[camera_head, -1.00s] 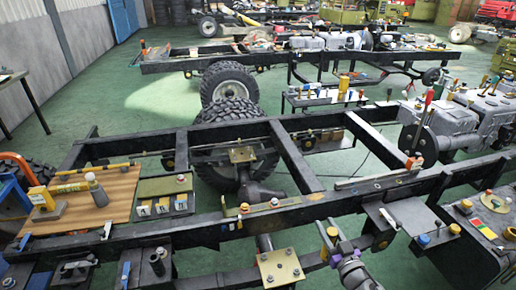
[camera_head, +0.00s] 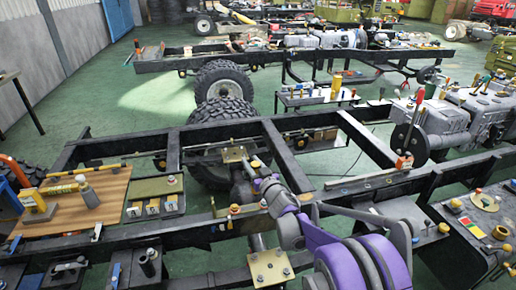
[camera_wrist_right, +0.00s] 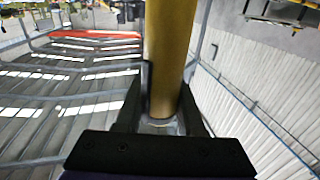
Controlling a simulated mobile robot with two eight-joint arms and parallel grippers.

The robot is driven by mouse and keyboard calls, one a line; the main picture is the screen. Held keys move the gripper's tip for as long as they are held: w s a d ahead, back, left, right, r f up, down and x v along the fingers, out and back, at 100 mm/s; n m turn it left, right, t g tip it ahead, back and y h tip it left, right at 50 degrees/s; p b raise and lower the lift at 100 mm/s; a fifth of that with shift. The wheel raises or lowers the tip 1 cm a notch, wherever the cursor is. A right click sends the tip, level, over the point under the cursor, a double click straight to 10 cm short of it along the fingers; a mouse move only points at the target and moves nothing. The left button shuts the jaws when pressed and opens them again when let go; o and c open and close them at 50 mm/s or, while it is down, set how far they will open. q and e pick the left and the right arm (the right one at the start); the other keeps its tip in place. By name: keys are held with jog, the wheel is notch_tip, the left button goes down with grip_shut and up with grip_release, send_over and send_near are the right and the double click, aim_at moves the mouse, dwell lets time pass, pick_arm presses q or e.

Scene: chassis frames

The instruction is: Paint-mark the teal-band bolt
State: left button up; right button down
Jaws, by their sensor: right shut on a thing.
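My right gripper (camera_head: 264,182) reaches in from the lower right in the head view, over the near chassis rail. In the right wrist view the gripper (camera_wrist_right: 162,112) is shut on a yellow-gold cylinder (camera_wrist_right: 168,50), probably the paint marker. Its far end runs out of that view. A brass plate (camera_head: 270,267) with several bolts sits below the arm. Another brass plate (camera_head: 234,154) sits just beyond the gripper. Small bolts (camera_head: 234,209) stand on the rail left of the gripper. No teal band can be made out. My left gripper is not in view.
The near rail (camera_head: 190,226) crosses the front. An engine (camera_head: 445,120) stands at the right. The chassis bay (camera_head: 300,165) right of the gripper is partly open.

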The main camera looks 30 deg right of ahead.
jog(key=w+d+r+m+h, duration=0.1)
jog(key=w+d+r+h, duration=0.15)
jog(key=d, duration=0.25)
notch_tip(320, 180, down, 7)
jog(key=b, duration=0.4)
jog(key=shift+s+y, duration=0.4)
jog(key=shift+y, duration=0.05)
jog(key=shift+f+b, duration=0.7)
jog(key=shift+b, duration=0.05)
dwell(2.6)
jog(key=shift+r, duration=0.1)
jog(key=shift+r+p, duration=0.55)
jog(key=shift+r, duration=0.4)
